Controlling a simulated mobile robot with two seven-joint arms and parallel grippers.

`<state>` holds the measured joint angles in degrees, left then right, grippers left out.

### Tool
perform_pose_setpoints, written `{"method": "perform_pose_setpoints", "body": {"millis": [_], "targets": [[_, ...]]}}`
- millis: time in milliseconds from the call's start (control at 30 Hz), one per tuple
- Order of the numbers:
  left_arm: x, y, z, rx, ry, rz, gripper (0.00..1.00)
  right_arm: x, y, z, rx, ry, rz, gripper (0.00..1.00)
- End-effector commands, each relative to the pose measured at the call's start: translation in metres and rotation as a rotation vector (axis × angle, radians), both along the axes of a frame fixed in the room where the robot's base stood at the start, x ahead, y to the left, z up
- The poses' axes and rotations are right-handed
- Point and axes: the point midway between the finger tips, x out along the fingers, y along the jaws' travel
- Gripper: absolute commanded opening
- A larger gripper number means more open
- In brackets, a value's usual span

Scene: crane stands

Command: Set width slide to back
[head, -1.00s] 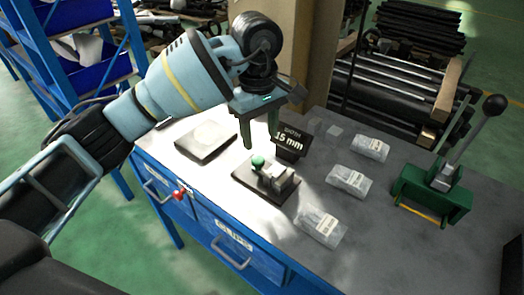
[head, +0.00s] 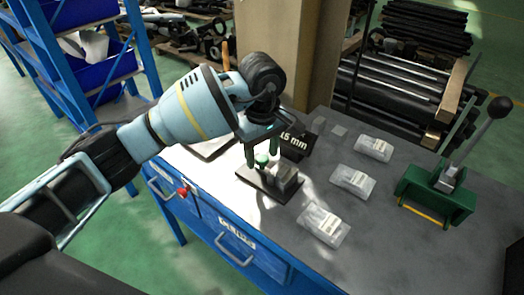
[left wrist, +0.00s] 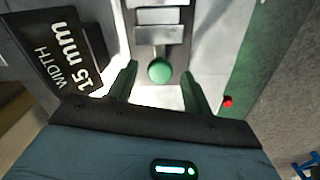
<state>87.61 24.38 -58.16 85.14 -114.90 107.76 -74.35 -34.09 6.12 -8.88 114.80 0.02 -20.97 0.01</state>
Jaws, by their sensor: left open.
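The width slide has a round green knob (head: 262,160), which lies between the fingers of my left gripper (head: 263,154). In the left wrist view the knob (left wrist: 160,71) sits midway between the two green fingers (left wrist: 160,88), with a gap on each side. The gripper is open and holds nothing. The slide's metal block (head: 286,180) stands on a dark base plate (head: 262,188). A black sign reading "WIDTH 15 mm" (left wrist: 62,62) stands beside it; the gripper partly covers it in the head view. My right gripper is not in view.
Several clear bags (head: 352,181) lie right of the fixture on the grey bench top (head: 385,255). A green lever press (head: 436,193) stands at the right. A cardboard box or post (head: 275,45) rises behind the bench. Blue drawers (head: 230,240) are below.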

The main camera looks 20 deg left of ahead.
Motion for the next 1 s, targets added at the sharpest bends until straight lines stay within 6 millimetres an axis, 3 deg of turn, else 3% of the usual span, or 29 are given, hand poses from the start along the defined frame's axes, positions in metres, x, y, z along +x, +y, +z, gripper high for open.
{"method": "perform_pose_setpoints", "body": {"millis": [267, 633, 867, 1000], "targets": [[0.0, 0.0, -0.001, 0.0, 0.0, 0.0, 0.47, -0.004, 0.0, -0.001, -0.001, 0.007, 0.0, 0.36], [0.0, 0.0, 0.0, 0.0, 0.0, 0.0, 0.0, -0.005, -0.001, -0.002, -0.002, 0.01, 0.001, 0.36], [0.002, 0.004, -0.001, 0.001, 0.001, 0.002, 0.0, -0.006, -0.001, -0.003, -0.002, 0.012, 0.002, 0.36], [0.009, 0.024, -0.002, 0.003, 0.002, 0.004, 0.0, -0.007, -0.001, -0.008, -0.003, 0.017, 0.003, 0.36]]}}
